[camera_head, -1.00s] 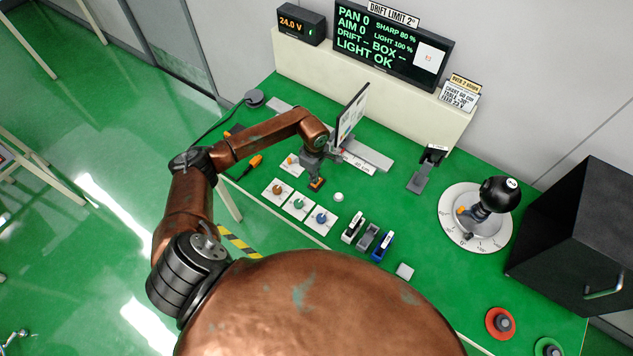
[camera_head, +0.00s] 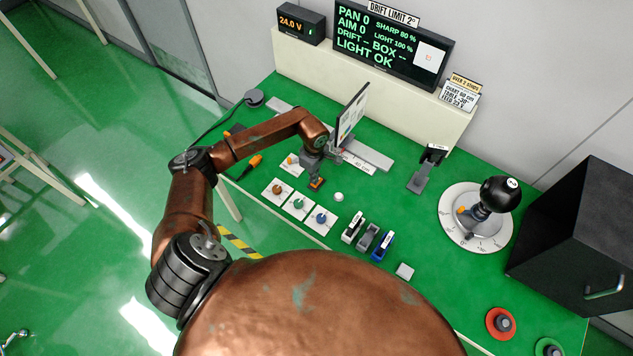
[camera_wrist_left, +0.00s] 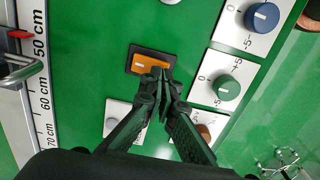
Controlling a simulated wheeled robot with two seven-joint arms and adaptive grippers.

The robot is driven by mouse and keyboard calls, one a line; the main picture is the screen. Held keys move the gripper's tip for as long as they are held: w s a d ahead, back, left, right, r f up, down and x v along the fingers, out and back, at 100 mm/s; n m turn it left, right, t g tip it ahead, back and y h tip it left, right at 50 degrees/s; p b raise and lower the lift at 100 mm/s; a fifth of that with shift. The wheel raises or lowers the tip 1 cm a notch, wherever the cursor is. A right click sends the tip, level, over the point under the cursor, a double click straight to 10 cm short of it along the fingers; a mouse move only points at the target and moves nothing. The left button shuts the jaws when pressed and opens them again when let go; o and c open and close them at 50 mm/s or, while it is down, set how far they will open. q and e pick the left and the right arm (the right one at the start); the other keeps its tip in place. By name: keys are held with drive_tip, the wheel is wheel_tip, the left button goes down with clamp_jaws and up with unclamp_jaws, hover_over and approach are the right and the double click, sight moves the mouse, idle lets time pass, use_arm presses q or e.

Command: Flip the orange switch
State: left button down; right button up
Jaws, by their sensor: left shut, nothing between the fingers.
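The orange switch (camera_head: 317,183) is a small orange rocker in a dark frame on the green bench, behind the blue knob. In the left wrist view the orange switch (camera_wrist_left: 148,63) shows at the centre top, with a light mark on its left end. My left gripper (camera_head: 316,174) is shut and empty, pointing down at the switch. In the left wrist view the left gripper's fingertips (camera_wrist_left: 161,76) overlap the switch's right, lower part; I cannot tell if they touch it. My right gripper is not in view.
A white button (camera_head: 339,197) sits right of the switch. A ruled rail (camera_head: 371,158) with an upright card (camera_head: 351,115) stands behind the gripper.

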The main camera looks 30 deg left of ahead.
use_arm(q)
drive_tip(key=shift+f+b, duration=0.8)
drive_tip(key=shift+f, duration=0.2)
idle(0.3)
drive_tip(key=shift+r, duration=0.2)
drive_tip(key=shift+r+p, duration=1.65)
drive_tip(key=shift+r, duration=1.75)
drive_tip(key=shift+d, duration=0.1)
